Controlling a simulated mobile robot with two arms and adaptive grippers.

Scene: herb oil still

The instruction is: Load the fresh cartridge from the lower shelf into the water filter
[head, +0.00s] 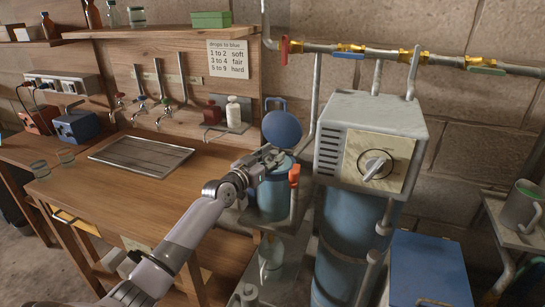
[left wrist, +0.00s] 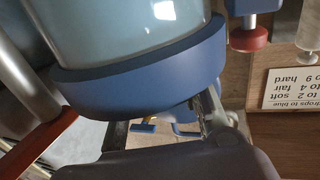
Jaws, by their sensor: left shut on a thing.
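The water filter is a translucent blue canister (head: 273,196) beside the grey-topped machine. A round blue lid (head: 282,128) shows just above it, face toward me. My left gripper (head: 270,156) is at the canister's top, right below the lid. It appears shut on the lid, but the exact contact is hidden. In the left wrist view, my fingers (left wrist: 160,125) are against a thick blue rim (left wrist: 140,70) around a pale translucent cylinder. A small clear and white object, perhaps the cartridge (head: 271,252), is on the lower shelf. My right gripper is out of view.
An orange-red handle (head: 294,174) stands close right of the canister. The grey-topped machine (head: 372,125) and a blue box (head: 430,268) stand farther right. Taps and a sink grid (head: 140,154) are left.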

